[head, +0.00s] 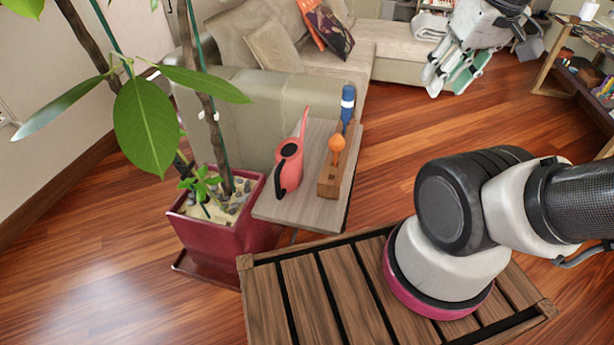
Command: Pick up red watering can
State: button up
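The red watering can (289,166) stands upright on a small wooden side table (275,205). It has a dark handle at its lower left and a long spout pointing up to the right. My gripper (450,88) is at the top right of the head view, raised above the floor and well apart from the can. Its fingers point down to the left; whether they are apart or closed is not clear. No object shows in it.
A wooden block (330,180) with an orange-topped tool and a blue tool stands right beside the can. A plant in a red pot (225,240) is on the left, its leaves reaching over. A sofa (245,105) stands behind. Wooden floor (400,140) is clear at right.

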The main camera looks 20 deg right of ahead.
aim_at(289, 175)
jog(key=k+l+u, duration=0.2)
jog(key=l, duration=0.2)
jog(key=k+l+u, duration=0.15)
jog(key=l, duration=0.25)
jog(key=k+l+u, duration=0.2)
jog(key=l, duration=0.15)
jog(key=i+l+u, duration=0.1)
jog(key=l+u, duration=0.2)
jog(key=l, duration=0.45)
jog(key=l+u, duration=0.35)
jog(key=l, duration=0.35)
jog(key=i+l+u, duration=0.15)
jog(key=l, duration=0.2)
jog(key=i+l+u, duration=0.15)
jog(key=l, duration=0.2)
jog(key=i+l+u, duration=0.1)
jog(key=l, duration=0.25)
jog(key=i+l+u, duration=0.15)
jog(key=l, duration=0.25)
jog(key=i+l+u, duration=0.15)
jog(key=l, duration=0.2)
jog(key=i+l, duration=0.25)
jog(key=l+u, duration=0.05)
